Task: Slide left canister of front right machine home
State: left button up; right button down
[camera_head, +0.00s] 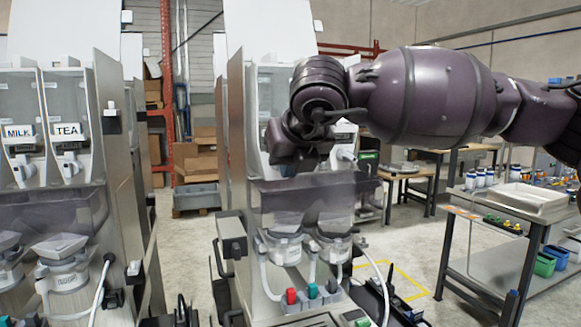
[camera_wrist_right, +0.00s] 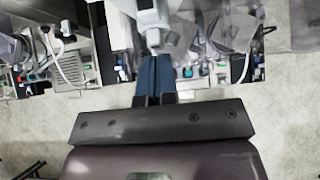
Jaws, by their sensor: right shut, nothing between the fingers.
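The right-hand machine (camera_head: 236,150) stands at the middle of the head view. Its left canister (camera_head: 268,90) is a clear, upright container at the top, partly covered by my right arm. I cannot tell how far in it sits. A white spout (camera_head: 345,150) of the canister beside it shows just right of my wrist. My right gripper (camera_head: 290,145) is in front of the canisters, its fingertips hidden in the head view. In the right wrist view the blue fingers (camera_wrist_right: 155,75) are together and empty, with their tips at or close to a white canister part (camera_wrist_right: 153,22). My left gripper is out of view.
A second machine (camera_head: 110,150) with canisters labelled MILK and TEA stands at the left. Below my wrist are a clear shield (camera_head: 310,190) and mixing bowls (camera_head: 283,247). A cart (camera_head: 470,262) with a tray (camera_head: 515,200) stands at the right. Floor shows between the machines.

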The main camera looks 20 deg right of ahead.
jog(key=w, duration=0.3)
jog(key=shift+b, duration=0.35)
jog(key=shift+w, duration=0.1)
dwell(0.3)
jog(key=shift+w, duration=0.1)
jog(key=s, duration=0.8)
jog(key=shift+d+p, duration=0.15)
jog(key=shift+p, duration=0.25)
